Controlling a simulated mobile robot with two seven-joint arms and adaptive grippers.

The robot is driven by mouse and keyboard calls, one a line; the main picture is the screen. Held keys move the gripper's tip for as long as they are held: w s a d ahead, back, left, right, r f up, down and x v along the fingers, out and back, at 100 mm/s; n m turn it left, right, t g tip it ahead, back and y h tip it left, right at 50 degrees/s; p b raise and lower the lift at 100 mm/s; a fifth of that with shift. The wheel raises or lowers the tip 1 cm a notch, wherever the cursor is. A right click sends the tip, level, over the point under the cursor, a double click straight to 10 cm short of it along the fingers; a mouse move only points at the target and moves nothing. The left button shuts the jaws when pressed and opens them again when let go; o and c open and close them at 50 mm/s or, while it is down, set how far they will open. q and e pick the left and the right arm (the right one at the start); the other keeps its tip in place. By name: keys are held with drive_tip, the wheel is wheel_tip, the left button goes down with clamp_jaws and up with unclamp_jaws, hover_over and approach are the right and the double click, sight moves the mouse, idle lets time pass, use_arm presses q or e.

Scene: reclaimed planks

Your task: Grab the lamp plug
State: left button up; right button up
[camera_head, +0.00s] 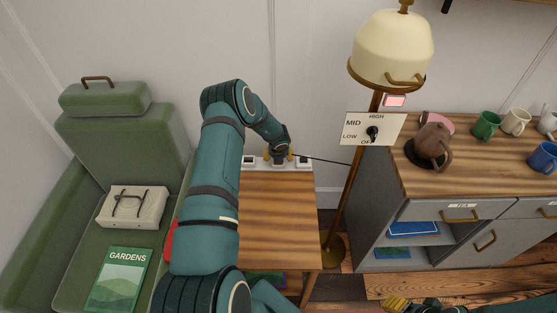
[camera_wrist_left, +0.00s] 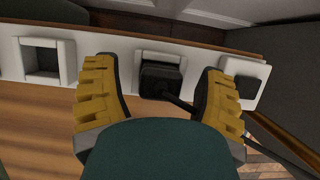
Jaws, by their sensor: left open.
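The lamp plug (camera_wrist_left: 160,79) is a black block seated in the middle socket of a white power strip (camera_wrist_left: 88,45) in the left wrist view. Its dark cord leads off to the right. My left gripper (camera_wrist_left: 158,88) is open, with one yellow finger on each side of the plug and gaps visible. In the head view my left gripper (camera_head: 279,157) is at the strip (camera_head: 249,162) on the back of the wooden side table, hiding the plug. The cord runs to the lamp (camera_head: 391,50). My right gripper (camera_head: 408,304) shows only partly at the bottom edge.
The lamp's brass pole stands right of the side table (camera_head: 270,215). A control panel (camera_head: 374,129) hangs by it. A cabinet (camera_head: 440,185) with a brown teapot (camera_head: 431,144) and several mugs is at the right. A green armchair (camera_head: 125,150) is at the left.

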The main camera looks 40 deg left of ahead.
use_arm(q)
drive_tip(key=shift+c, duration=0.2)
clamp_jaws()
drive_tip(key=shift+r, duration=0.15)
